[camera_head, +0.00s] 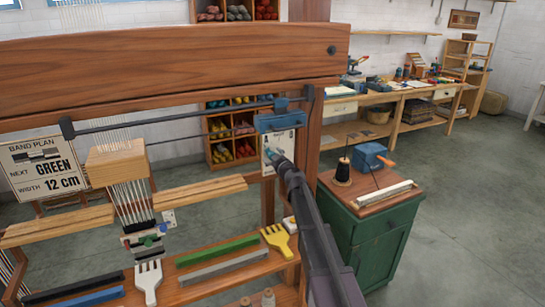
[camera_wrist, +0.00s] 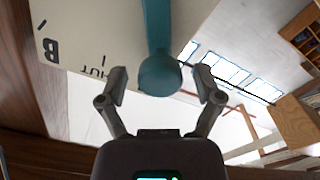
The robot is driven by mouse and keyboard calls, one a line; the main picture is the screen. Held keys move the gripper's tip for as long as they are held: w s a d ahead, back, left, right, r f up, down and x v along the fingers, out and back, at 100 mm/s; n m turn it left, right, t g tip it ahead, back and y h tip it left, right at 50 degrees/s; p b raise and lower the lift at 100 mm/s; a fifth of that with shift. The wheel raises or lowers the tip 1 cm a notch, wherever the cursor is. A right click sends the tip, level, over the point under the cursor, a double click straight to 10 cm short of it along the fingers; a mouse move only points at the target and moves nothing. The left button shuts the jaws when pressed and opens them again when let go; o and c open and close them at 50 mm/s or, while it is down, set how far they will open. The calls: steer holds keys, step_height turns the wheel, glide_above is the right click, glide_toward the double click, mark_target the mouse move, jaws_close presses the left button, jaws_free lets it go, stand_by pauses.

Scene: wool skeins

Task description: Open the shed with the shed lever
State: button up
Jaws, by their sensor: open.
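The shed lever is a teal bar with a rounded knob (camera_wrist: 159,74) in the wrist view. It runs from the top edge down to between my fingertips. My gripper (camera_wrist: 161,84) is open, one finger on each side of the knob, with gaps showing on both sides. Behind the lever is a pale label plate (camera_wrist: 85,30) with a large B and partly hidden lettering. In the head view my gripper (camera_head: 281,163) is at the plate (camera_head: 270,150) by the loom's right post; it largely hides the lever there. The loom (camera_head: 180,62) has rods and a blue block (camera_head: 278,121) above.
A green cabinet (camera_head: 375,240) stands right of my arm, with a black cone of thread (camera_head: 342,171) and a blue box (camera_head: 370,156) on top. A yellow comb (camera_head: 277,241) and a white comb (camera_head: 148,283) lie on the loom's front shelf. Open floor lies further right.

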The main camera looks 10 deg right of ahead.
steer(key=shift+s, duration=0.15)
steer(key=v, duration=1.1)
steer(key=shift+s, duration=0.35)
steer(key=shift+d, duration=0.1)
steer(key=s+a+f+g+y+p, duration=0.1)
steer(key=s+a+f+g, duration=0.35)
steer(key=s, duration=0.25)
steer(key=s+a+f+g+y+p, duration=0.2)
steer(key=s+a+f+g, duration=0.25)
steer(key=s, duration=0.25)
steer(key=s+d+f+m+g+h+p, duration=0.1)
steer(key=s+d+f+m+g+h, duration=0.1)
steer(key=s, duration=0.7)
steer(key=s+d+f+m+g+h, duration=0.2)
steer(key=s+d+m+g+h, duration=0.3)
steer(key=s, duration=0.4)
steer(key=shift+s+f+m+g+h+p, duration=0.25)
steer(key=shift+f+m+g+h+p, duration=0.35)
steer(key=shift+m, duration=0.5)
steer(key=shift+d+r, duration=0.15)
steer(key=shift+r, duration=0.05)
